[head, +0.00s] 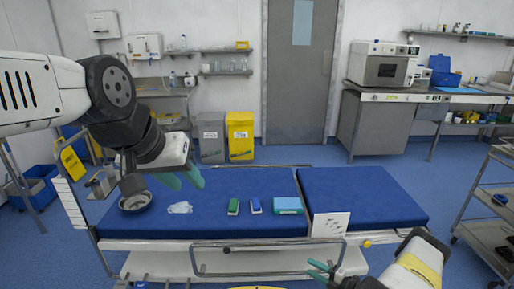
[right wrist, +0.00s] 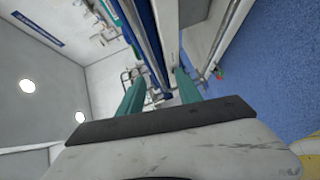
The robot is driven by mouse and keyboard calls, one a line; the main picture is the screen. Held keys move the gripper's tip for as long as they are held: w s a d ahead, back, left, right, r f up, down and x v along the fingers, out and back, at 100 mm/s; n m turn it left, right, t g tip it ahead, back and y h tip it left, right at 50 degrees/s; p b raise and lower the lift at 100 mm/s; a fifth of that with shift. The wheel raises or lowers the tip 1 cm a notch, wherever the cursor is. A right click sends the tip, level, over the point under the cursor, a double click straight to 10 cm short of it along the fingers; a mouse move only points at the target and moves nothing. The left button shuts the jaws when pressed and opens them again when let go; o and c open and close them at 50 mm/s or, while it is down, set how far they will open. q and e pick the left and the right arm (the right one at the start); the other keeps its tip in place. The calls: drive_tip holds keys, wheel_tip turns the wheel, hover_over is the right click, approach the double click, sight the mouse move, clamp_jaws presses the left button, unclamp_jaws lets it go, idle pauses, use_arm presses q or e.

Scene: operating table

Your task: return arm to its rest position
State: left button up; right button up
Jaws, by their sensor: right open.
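My left gripper (head: 183,180) hangs over the left part of the blue operating table (head: 270,221), its two teal fingers apart with nothing seen between them. My right gripper (head: 318,270) is low at the front, near the table's front rail, with its teal fingers apart. In the right wrist view my right gripper (right wrist: 158,85) is open and empty, with the table's edge and rails beyond it. On the table are a metal bowl (head: 135,203), a crumpled clear item (head: 180,208), a green box (head: 233,207), a blue box (head: 255,206) and a light-blue pack (head: 288,205).
A side rail (head: 268,245) runs along the table's front, with a white dotted card (head: 330,224) by it. A metal cart (head: 490,205) stands at the right. The right half of the tabletop is clear. Grey (head: 211,137) and yellow (head: 240,136) bins stand behind.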

drive_tip(key=a+r+n+g+h, duration=0.1)
drive_tip(key=a+r+n+g, duration=0.15)
drive_tip(key=r+n, duration=0.8)
drive_tip(key=a+r+n+g+h, duration=0.15)
drive_tip(key=r+n+g, duration=0.35)
drive_tip(key=r, duration=1.1)
drive_tip(key=a+r+n+g, duration=0.3)
drive_tip(key=r+n, duration=0.7)
drive_tip(key=r, duration=0.3)
drive_tip(key=s+a+r+n+t+h, duration=0.1)
drive_tip(key=s+a+r+n+h, duration=0.1)
drive_tip(key=s+r+n, duration=0.4)
drive_tip(key=s+a+r+n+h, duration=0.15)
drive_tip(key=s+r+n, duration=0.25)
drive_tip(key=r, duration=0.4)
drive_tip(key=s+d+r+n+t+h, duration=0.1)
drive_tip(key=s+r+n+t+h, duration=0.3)
drive_tip(key=s+r+n, duration=0.3)
drive_tip(key=s+n, duration=0.4)
drive_tip(key=s, duration=0.2)
drive_tip(key=shift+s+t, duration=0.35)
drive_tip(key=shift+r, duration=0.1)
